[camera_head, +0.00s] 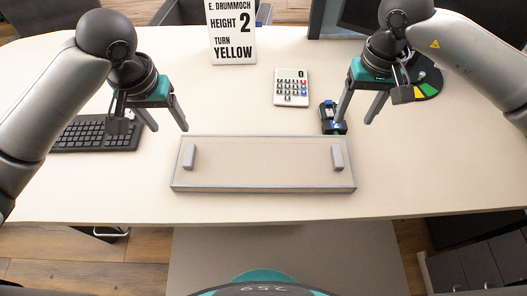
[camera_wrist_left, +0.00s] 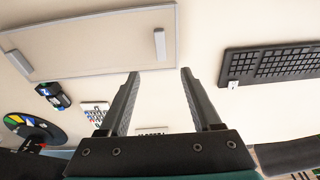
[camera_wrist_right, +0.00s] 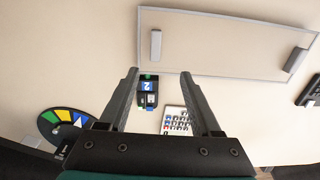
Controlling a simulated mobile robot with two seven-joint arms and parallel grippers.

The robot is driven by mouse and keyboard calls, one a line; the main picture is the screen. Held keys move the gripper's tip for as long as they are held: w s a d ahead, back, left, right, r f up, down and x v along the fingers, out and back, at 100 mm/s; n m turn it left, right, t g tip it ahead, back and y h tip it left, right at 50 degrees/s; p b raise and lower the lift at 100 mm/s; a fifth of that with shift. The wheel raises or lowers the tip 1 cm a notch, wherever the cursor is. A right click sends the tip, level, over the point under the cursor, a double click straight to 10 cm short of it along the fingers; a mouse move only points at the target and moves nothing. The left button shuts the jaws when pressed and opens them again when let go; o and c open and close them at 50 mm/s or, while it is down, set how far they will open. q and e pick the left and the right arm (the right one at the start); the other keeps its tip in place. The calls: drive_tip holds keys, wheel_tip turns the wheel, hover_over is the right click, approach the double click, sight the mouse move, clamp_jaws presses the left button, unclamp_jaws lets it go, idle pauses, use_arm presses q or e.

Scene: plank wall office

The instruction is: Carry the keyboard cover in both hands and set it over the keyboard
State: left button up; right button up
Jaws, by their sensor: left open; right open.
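The keyboard cover (camera_head: 262,165) is a shallow clear tray-like lid with a grey rim and two grey upright handles, lying on the desk in the middle of the head view. It also shows in the left wrist view (camera_wrist_left: 90,40) and the right wrist view (camera_wrist_right: 220,42). The black keyboard (camera_head: 98,136) lies on the desk to the left, partly hidden by my left arm. My left gripper (camera_head: 170,128) is open and empty, above and behind the cover's left end. My right gripper (camera_head: 358,120) is open and empty, behind the cover's right end. Neither touches a handle.
A calculator (camera_head: 292,87) lies behind the cover. A sign (camera_head: 231,32) stands at the back. A dark round disc with coloured segments (camera_head: 428,82) is at the right. Desk between keyboard and cover is clear.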

use_arm(q)
drive_tip(key=shift+r, duration=0.1)
use_arm(e)
drive_tip(key=shift+d+r, duration=0.1)
drive_tip(key=shift+d, duration=0.25)
use_arm(q)
approach(188, 154)
drive_tip(key=f, duration=0.5)
drive_tip(key=w+f, duration=0.1)
drive_tip(key=f, duration=0.2)
drive_tip(key=shift+w+f, duration=0.1)
drive_tip(key=shift+f, duration=0.2)
use_arm(e)
approach(339, 155)
wheel_tip(339, 155, down, 9)
drive_tip(key=shift+a+r, duration=0.15)
use_arm(q)
clamp_jaws()
use_arm(e)
clamp_jaws()
